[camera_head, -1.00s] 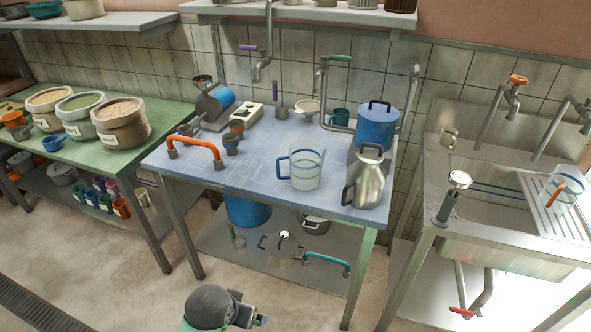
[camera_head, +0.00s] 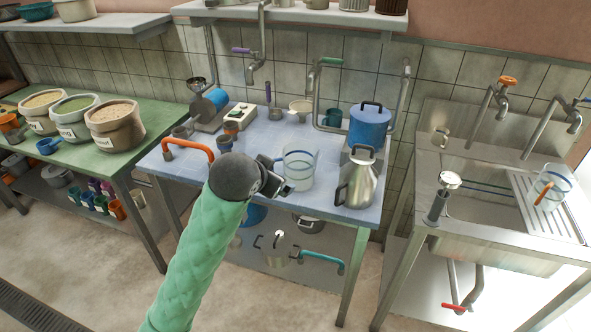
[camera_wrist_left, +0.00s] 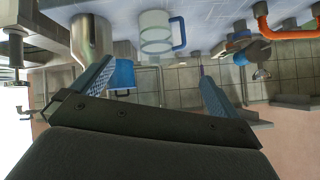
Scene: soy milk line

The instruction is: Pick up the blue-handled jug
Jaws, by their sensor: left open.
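The blue-handled jug (camera_head: 301,165) is a clear upright jug with a blue rim band on the tiled blue table. Its handle side faces left, partly hidden behind my left gripper (camera_head: 281,182) in the head view. In the left wrist view the jug (camera_wrist_left: 154,30) appears upside down at the top, with its blue handle (camera_wrist_left: 179,33) in plain sight. My left gripper is open and empty, just in front of the jug and apart from it. In the wrist view its two fingers (camera_wrist_left: 157,72) spread wide below the jug. My right gripper is not in view.
A steel pitcher (camera_head: 358,182) stands close right of the jug, with a blue lidded pot (camera_head: 369,126) behind it. An orange pipe handle (camera_head: 188,148) is at the table's left. Another clear jug with an orange handle (camera_head: 549,187) stands by the sink (camera_head: 480,208).

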